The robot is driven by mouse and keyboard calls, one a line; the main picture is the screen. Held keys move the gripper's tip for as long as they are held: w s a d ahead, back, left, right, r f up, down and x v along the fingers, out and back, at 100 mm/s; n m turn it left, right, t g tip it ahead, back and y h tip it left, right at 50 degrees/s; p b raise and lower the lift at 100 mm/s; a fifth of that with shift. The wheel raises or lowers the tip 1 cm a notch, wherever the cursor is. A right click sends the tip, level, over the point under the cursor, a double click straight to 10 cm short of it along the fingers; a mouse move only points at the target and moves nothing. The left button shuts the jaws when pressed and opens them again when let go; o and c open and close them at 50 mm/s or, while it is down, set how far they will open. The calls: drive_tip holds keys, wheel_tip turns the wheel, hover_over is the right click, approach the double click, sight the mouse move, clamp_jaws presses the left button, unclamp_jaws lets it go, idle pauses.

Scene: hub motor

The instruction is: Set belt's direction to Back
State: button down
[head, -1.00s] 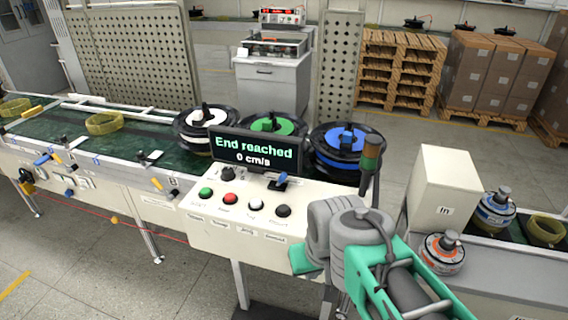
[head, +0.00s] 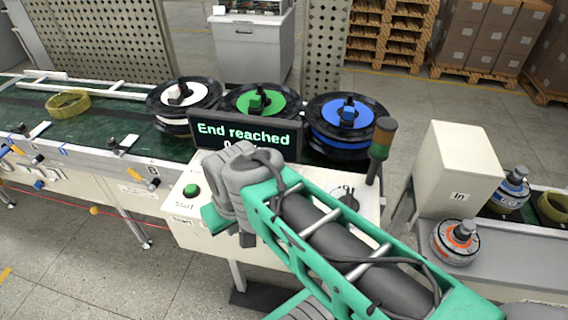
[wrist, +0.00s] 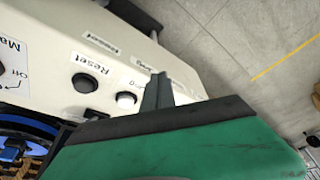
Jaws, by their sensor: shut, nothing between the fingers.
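The control panel (head: 190,232) carries a display (head: 205,133) reading "End reached"; its lower line is mostly covered by my arm. The green Start button (head: 191,190) shows at the panel's left. My arm hides most other controls in the head view. In the wrist view, a black button (wrist: 84,83) labelled Reset and a white button (wrist: 126,99) show. A black knob (wrist: 2,68) sits at the left edge beside a label reading "Ma" and "Off". My gripper (wrist: 158,92) is shut and empty, beside the white button in that view. No Back marking is readable.
Behind the display stand white, green and blue spools (head: 346,112). A signal lamp (head: 381,138) rises at the panel's right, near a white box (head: 455,165) marked In. The conveyor belt (head: 45,125) runs left with a yellow ring (head: 68,104). Open floor lies in front.

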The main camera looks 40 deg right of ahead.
drive_tip(key=w+d+r+m, duration=0.1)
drive_tip(key=m, duration=0.1)
drive_tip(key=w+d+r+m+y+p, duration=0.1)
drive_tip(key=w+m, duration=0.1)
drive_tip(key=m, duration=0.1)
drive_tip(key=w+d+m, duration=0.2)
drive_tip(key=m, duration=0.1)
drive_tip(key=shift+r, duration=0.4)
drive_tip(key=s+d+r+m+t+y+p, duration=0.1)
drive_tip(key=d+r+m+y, duration=0.1)
drive_tip(key=d+m, duration=0.9)
drive_tip(key=s+d+r+m+t+y+p, duration=0.1)
drive_tip(key=s+d+r+m, duration=0.1)
drive_tip(key=d+m, duration=0.8)
drive_tip(key=shift+s+d+r+m+t+y+p, duration=0.25)
drive_tip(key=shift+d+r+m+t+y+p, duration=0.15)
drive_tip(key=shift+r, duration=0.05)
drive_tip(key=shift+f, duration=0.1)
drive_tip(key=b+x, duration=0.2)
drive_tip(key=x, duration=0.8)
drive_tip(key=shift+b, duration=0.3)
